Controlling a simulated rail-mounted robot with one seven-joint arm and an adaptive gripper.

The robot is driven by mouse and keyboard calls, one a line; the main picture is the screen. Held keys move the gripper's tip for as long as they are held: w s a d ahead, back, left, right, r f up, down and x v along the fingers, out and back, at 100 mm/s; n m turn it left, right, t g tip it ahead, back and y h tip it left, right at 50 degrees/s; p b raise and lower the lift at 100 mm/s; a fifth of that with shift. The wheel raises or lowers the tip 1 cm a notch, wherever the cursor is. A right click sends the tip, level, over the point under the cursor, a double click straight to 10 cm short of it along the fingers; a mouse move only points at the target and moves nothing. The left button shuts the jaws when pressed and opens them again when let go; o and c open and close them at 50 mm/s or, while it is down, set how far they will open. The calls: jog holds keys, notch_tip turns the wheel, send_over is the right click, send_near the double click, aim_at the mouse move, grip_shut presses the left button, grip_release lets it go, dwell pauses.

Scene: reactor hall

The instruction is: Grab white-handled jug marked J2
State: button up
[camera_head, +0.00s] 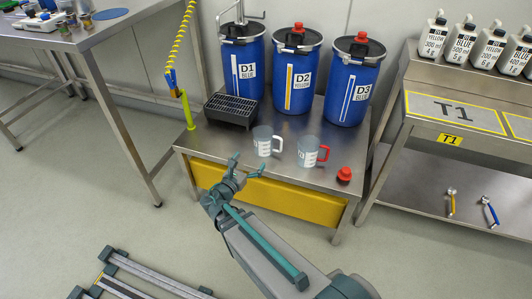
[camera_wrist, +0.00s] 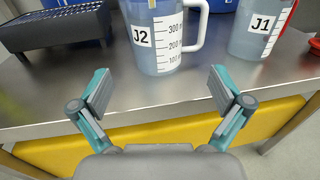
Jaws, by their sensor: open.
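The white-handled jug marked J2 (camera_head: 263,141) stands upright on the steel bench, left of the red-handled jug marked J1 (camera_head: 309,151). In the wrist view, J2 (camera_wrist: 163,42) shows its label, a measuring scale and its white handle (camera_wrist: 195,25) on the right; its top is cut off. J1 (camera_wrist: 262,28) stands to the right there. My gripper (camera_head: 245,165) is open and empty at the bench's front edge. In the wrist view its fingers (camera_wrist: 162,92) are spread wide, with J2 ahead between them and not touched.
Blue drums D1 (camera_head: 243,65), D2 (camera_head: 296,72) and D3 (camera_head: 352,85) stand behind the jugs. A black grated tray (camera_head: 231,110) lies left of J2. A red cap (camera_head: 344,174) sits at the right. The yellow front panel (camera_head: 270,194) is below the bench edge.

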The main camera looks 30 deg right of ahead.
aim_at(268, 135)
jog(key=b+x, duration=0.1)
jog(key=x, duration=0.2)
jog(key=b+x, duration=0.1)
jog(key=x, duration=0.3)
jog(key=b+x, duration=0.1)
jog(key=x, duration=0.2)
jog(key=shift+w+d+r, duration=0.2)
jog(key=shift+w+r, duration=0.15)
jog(key=shift+w, duration=0.1)
jog(key=shift+c, duration=0.3)
jog(key=c, duration=1)
jog(key=shift+c, duration=0.2)
